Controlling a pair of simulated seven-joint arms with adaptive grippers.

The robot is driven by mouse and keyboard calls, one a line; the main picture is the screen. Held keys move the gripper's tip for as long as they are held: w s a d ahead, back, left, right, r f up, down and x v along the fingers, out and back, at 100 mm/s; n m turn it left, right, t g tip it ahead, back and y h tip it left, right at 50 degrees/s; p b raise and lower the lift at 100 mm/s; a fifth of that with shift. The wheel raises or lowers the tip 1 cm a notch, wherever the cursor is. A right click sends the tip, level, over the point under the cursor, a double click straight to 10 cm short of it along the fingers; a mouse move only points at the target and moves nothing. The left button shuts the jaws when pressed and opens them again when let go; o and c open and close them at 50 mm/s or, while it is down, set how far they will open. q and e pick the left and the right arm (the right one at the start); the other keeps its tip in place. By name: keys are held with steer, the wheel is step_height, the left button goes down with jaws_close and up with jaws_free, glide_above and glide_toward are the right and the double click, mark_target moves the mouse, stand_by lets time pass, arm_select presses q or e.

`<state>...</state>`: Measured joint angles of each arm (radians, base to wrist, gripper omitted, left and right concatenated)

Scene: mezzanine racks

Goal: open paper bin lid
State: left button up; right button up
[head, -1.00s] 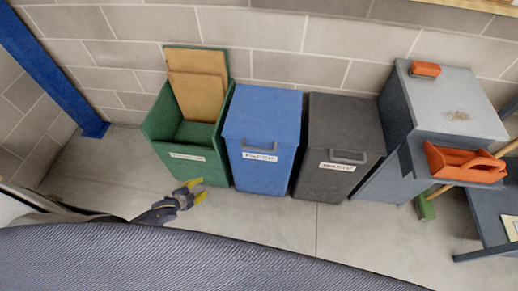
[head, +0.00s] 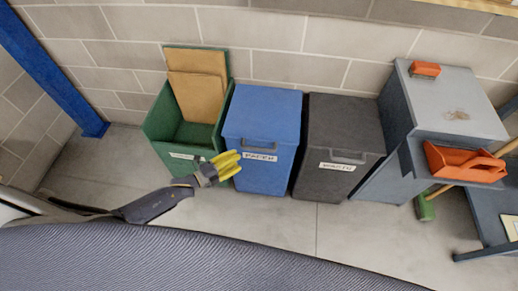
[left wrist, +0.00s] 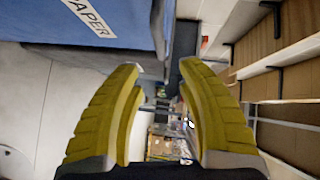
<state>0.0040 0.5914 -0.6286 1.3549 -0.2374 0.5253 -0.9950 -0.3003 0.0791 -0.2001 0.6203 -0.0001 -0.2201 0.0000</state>
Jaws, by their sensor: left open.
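The blue paper bin (head: 265,125) stands against the wall in the middle of a row of three bins, with its lid shut. A dark handle (head: 260,144) sits at the lid's front edge above a white label. My left gripper (head: 231,165) is at the bin's front left, just left of the label. In the left wrist view its yellow fingers (left wrist: 163,110) are apart with nothing between them. The blue bin's front (left wrist: 80,25) with the label "PAPER" fills the upper left there, beside the fingers. My right gripper is not in view.
A green bin (head: 165,135) with its lid up and cardboard inside stands left of the blue one. A dark grey bin (head: 335,130) with its lid shut stands right. Further right is a grey cabinet (head: 455,105) with an orange tray (head: 465,163). The floor in front is clear.

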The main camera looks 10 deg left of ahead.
mark_target(259, 148)
arm_select(q)
steer(key=x, duration=1.2)
steer(key=shift+o, duration=0.3)
jaws_close()
steer(key=shift+a, duration=0.1)
